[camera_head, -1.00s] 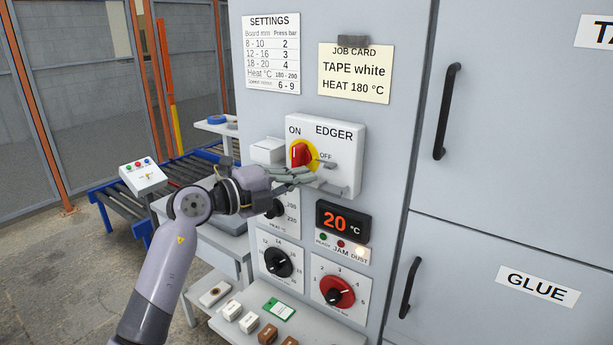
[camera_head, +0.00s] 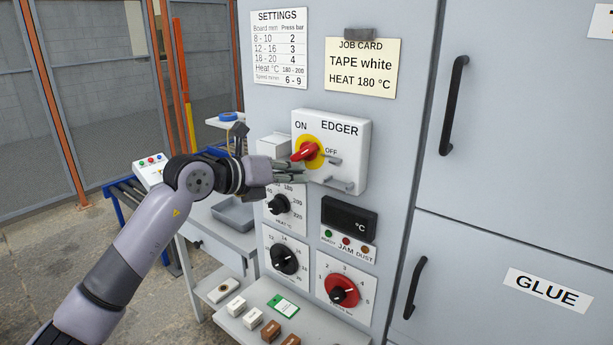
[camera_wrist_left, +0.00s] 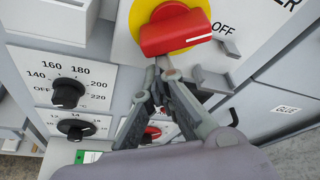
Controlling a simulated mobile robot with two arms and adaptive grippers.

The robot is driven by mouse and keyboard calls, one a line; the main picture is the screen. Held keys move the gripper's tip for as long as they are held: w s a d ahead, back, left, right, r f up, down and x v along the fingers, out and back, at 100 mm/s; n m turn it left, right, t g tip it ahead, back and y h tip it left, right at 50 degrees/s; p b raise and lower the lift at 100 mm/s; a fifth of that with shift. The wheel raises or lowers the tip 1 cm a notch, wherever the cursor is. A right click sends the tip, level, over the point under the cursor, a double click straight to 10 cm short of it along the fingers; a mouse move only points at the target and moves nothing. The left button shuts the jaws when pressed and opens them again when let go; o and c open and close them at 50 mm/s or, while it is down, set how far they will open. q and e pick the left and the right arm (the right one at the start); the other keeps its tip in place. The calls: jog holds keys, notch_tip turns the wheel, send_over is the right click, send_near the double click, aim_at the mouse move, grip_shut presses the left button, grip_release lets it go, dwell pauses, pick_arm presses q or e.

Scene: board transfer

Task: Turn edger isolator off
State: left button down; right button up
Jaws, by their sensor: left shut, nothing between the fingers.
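The edger isolator (camera_head: 355,150) is a white box on the grey cabinet, marked ON at left and OFF at right. Its red handle (camera_head: 305,152) on a yellow disc lies close to level, its right end toward OFF. In the left wrist view the red handle (camera_wrist_left: 175,33) lies across the disc. My left gripper (camera_head: 305,173) is shut and empty, just below the handle. In the left wrist view its fingertips (camera_wrist_left: 165,75) sit under the handle; I cannot tell whether they touch it. My right gripper is not in view.
Grey metal lugs stick out of the isolator's front beside the gripper. Below are a heat knob (camera_head: 279,204), a dark display (camera_head: 348,217) showing only °C, a black knob (camera_head: 285,259) and a red knob (camera_head: 342,292). A shelf (camera_head: 232,322) holds small blocks.

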pick_arm(q)
jog(key=m+b, duration=0.1)
jog(key=a+m+y+b, duration=0.1)
jog(key=shift+w+m+t+b, duration=0.3)
jog(key=shift+w+t+b, duration=0.05)
jog(key=shift+t, duration=0.05)
jog(key=shift+w+a+r+m+t+y+b, duration=0.2)
jog(key=shift+m+y+b, duration=0.2)
jog(key=shift+m+b, duration=0.3)
jog(key=shift+w+a+r+m+t+y+b, duration=0.1)
jog(key=shift+r+m+t+y+b, duration=0.1)
jog(key=shift+m+y+b, duration=0.4)
